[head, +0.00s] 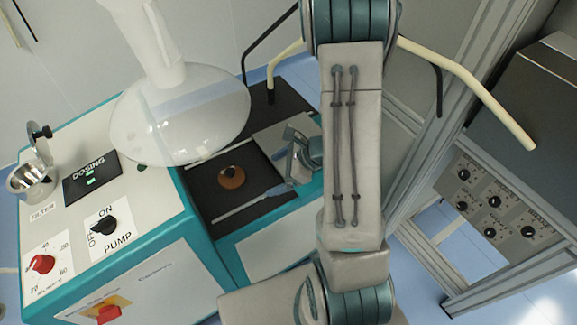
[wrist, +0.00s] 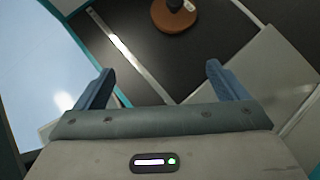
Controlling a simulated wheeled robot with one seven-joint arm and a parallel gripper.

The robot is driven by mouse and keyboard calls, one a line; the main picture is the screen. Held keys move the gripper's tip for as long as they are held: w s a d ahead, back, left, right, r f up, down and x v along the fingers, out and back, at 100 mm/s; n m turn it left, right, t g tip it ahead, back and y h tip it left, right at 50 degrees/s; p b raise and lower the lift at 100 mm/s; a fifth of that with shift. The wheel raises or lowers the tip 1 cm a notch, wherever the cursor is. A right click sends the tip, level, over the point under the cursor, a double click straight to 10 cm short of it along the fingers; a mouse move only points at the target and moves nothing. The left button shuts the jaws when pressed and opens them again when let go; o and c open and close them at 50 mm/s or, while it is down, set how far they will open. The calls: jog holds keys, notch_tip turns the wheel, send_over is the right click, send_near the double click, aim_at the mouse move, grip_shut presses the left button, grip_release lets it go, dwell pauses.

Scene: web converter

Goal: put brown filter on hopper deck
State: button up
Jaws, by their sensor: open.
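The brown filter (head: 231,177) is a round brown disc with a dark knob on top. It lies flat on the black surface (head: 216,201) beside the teal machine. In the wrist view the brown filter (wrist: 174,17) is at the top edge, partly cut off, beyond my fingertips. My gripper (head: 285,166) is open and empty, to the right of the filter in the head view and apart from it. Its two blue fingers also show in the wrist view (wrist: 158,75). The white machine top (head: 140,205), with the clear hopper (head: 180,125) above it, looks like the hopper deck.
A metal cup (head: 32,182) stands by the FILTER label at the deck's left. A dosing panel (head: 92,178), pump knob (head: 105,223) and red dial (head: 42,264) occupy the deck. A metal frame and knob panel (head: 490,200) stand at right. Pale strips border the black surface.

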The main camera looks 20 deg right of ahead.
jog(key=s+a+r+n+g+h, duration=0.1)
jog(key=s+a+r+n+g, duration=0.45)
jog(key=r+n, duration=0.6)
jog(key=s+d+r+n+t+h, duration=0.4)
jog(key=s+r+n+h, duration=0.3)
jog(key=n, duration=0.4)
jog(key=shift+s+d+r, duration=0.25)
jog(key=shift+d+r, duration=0.15)
jog(key=shift+r, duration=0.4)
